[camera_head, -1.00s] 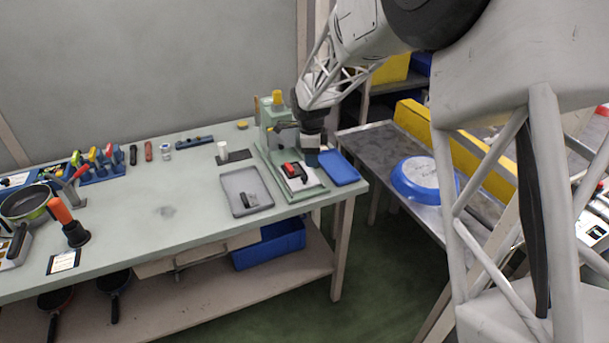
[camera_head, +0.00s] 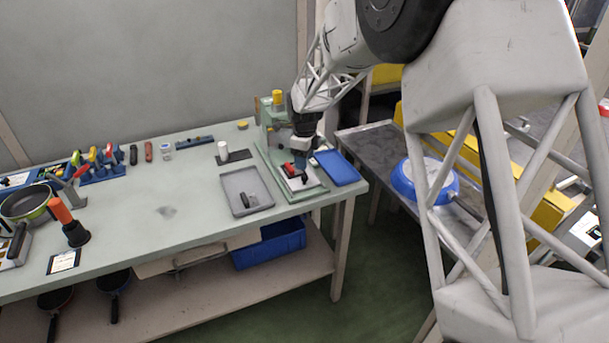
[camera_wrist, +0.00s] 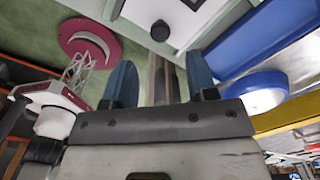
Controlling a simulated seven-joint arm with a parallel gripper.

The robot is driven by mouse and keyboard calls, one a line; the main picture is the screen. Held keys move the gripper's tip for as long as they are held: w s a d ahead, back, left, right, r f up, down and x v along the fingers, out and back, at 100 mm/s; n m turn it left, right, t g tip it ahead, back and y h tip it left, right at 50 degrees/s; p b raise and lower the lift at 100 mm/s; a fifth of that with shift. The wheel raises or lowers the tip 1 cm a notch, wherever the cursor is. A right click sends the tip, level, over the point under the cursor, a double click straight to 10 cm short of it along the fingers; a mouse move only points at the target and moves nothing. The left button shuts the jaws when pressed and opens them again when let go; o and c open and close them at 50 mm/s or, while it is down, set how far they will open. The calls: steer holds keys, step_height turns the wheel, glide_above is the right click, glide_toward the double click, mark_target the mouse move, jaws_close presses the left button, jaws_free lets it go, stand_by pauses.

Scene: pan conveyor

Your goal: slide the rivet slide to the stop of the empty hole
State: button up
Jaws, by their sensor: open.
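A green fixture (camera_head: 268,158) with a raised back stands at the right end of the bench, with a white plate (camera_head: 312,184) on its base. A red and black part (camera_head: 289,169) sits on that plate; I take it for the rivet slide, but it is too small to be sure. My gripper (camera_head: 301,163) points down just above and behind this part, apparently close to it. In the wrist view my gripper (camera_wrist: 162,82) shows two blue fingers spread apart, with a grey bar visible between them. I cannot tell whether they touch anything. The holes and the stop cannot be made out.
A grey tray (camera_head: 234,205) with a dark object lies left of the fixture, and a blue tray (camera_head: 338,168) lies right. A white cylinder (camera_head: 223,150) stands behind the grey tray. A blue pan (camera_head: 403,183) sits on the metal table.

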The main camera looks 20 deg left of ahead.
mark_target(304, 176)
steer(key=shift+f, duration=3.35)
jaws_close()
